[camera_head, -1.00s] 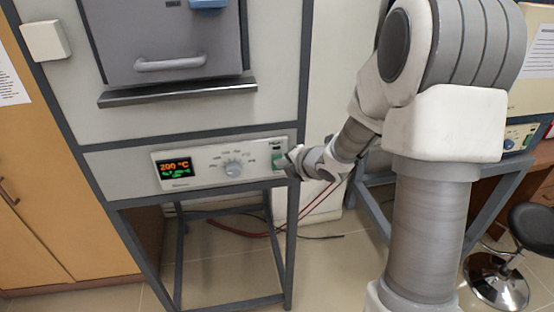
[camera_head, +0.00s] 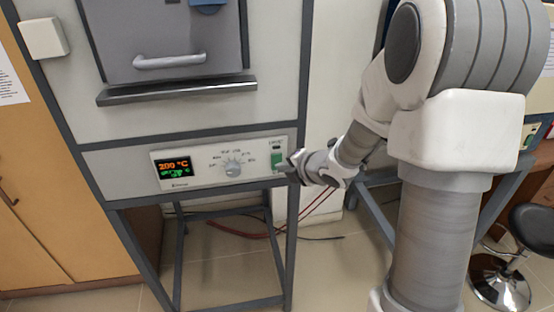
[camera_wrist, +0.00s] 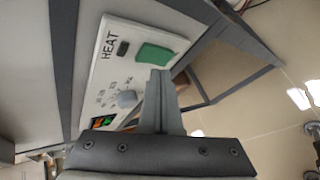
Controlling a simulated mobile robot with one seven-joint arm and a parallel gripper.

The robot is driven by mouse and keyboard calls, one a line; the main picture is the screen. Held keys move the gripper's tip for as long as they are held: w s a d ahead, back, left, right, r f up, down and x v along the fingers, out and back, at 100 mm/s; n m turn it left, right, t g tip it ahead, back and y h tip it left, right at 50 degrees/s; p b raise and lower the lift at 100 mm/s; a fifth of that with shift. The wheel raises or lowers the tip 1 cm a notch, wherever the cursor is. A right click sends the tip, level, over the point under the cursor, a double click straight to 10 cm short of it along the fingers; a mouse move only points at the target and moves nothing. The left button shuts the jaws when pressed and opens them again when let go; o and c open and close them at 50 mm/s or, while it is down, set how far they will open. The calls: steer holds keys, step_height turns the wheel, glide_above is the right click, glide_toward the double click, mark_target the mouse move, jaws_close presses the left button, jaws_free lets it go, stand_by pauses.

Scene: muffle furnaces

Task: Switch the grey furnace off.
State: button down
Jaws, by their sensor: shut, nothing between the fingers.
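The grey furnace (camera_head: 168,45) stands at the left in the head view, its door closed. Its control panel (camera_head: 205,176) has a lit display (camera_head: 174,168) reading about 200 °C, a round knob (camera_head: 233,168) and a green switch (camera_head: 277,161) at the right end. In the wrist view the green switch (camera_wrist: 156,54) lies just beyond my fingertips, under the HEAT label and a small dark window (camera_wrist: 123,48). My gripper (camera_head: 285,167) is shut and empty, close to the switch's lower edge. I cannot tell whether it touches.
A dark metal stand (camera_head: 290,240) carries the furnace, with red cables (camera_head: 245,234) on the floor behind. Wooden cabinets (camera_head: 30,200) stand at the left. A black stool (camera_head: 500,270) and another furnace's panel (camera_head: 538,133) are at the right.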

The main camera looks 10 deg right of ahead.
steer(key=s, duration=0.1)
steer(key=s+b, duration=0.1)
steer(key=s, duration=0.2)
steer(key=shift+s+f, duration=0.3)
steer(key=shift+s, duration=0.1)
steer(key=s+d+r+m+g+h, duration=0.1)
steer(key=s+d+r+m+h, duration=0.5)
steer(key=r+m, duration=0.55)
steer(key=s+a+m+g+y, duration=0.1)
steer(key=s+a+m+g, duration=0.1)
steer(key=s+m, duration=0.5)
steer(key=s+a+m+g+y, duration=0.1)
steer(key=s+a+m, duration=0.3)
steer(key=s, duration=0.7)
steer(key=r+m, duration=0.1)
steer(key=m, duration=0.1)
steer(key=shift+s+a+m+g, duration=0.35)
steer(key=shift+a+g, duration=0.05)
